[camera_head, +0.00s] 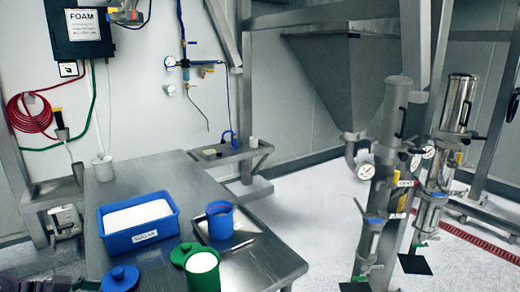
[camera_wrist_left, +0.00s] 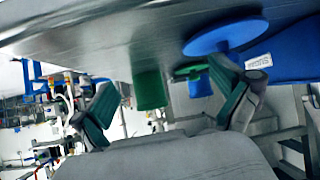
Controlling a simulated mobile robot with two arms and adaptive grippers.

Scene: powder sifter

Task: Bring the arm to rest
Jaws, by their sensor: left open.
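My left gripper (camera_wrist_left: 168,108) shows in the left wrist view with its two green-padded fingers spread apart and nothing between them. The wrist view is tilted, with the steel table (camera_wrist_left: 110,35) across its top. Beyond the fingers are a blue lid (camera_wrist_left: 225,35) and a green container (camera_wrist_left: 149,88), both apart from the gripper as far as I can see. The left gripper is not clearly visible in the head view. My right gripper is in neither view.
The steel table (camera_head: 270,262) holds a blue sugar tray (camera_head: 155,232) of white powder, a blue jug (camera_head: 221,218), a green container of white powder (camera_head: 203,270) and a blue knobbed lid (camera_head: 120,278). A steel hopper (camera_head: 345,85) and sifter columns stand right. Floor between is clear.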

